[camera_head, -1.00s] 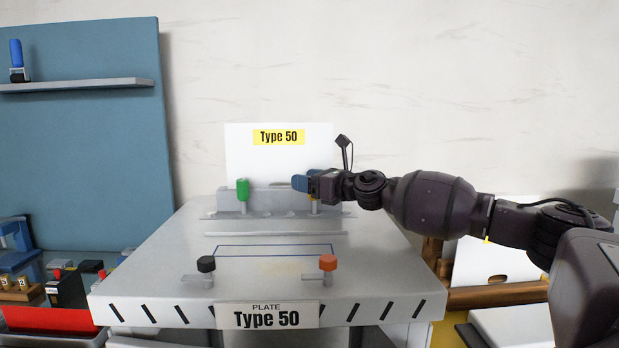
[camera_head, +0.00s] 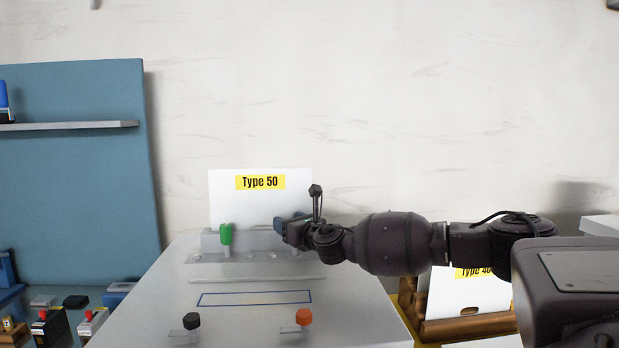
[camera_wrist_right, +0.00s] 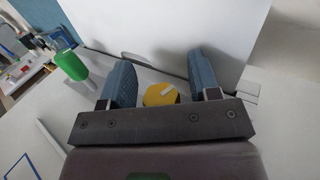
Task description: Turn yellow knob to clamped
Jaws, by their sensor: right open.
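The yellow knob (camera_wrist_right: 161,94) shows in the right wrist view, with a pale raised mark across its top. It lies between the two blue finger pads of my right gripper (camera_wrist_right: 160,85), which is open, with a gap on each side of the knob. In the head view my right gripper (camera_head: 291,229) is at the back of the table, in front of the white Type 50 plate (camera_head: 240,207), and hides the yellow knob. My left gripper does not show.
A green knob (camera_head: 226,235) stands left of my right gripper, also in the wrist view (camera_wrist_right: 70,65). A wooden rack (camera_head: 440,328) with plates is at right.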

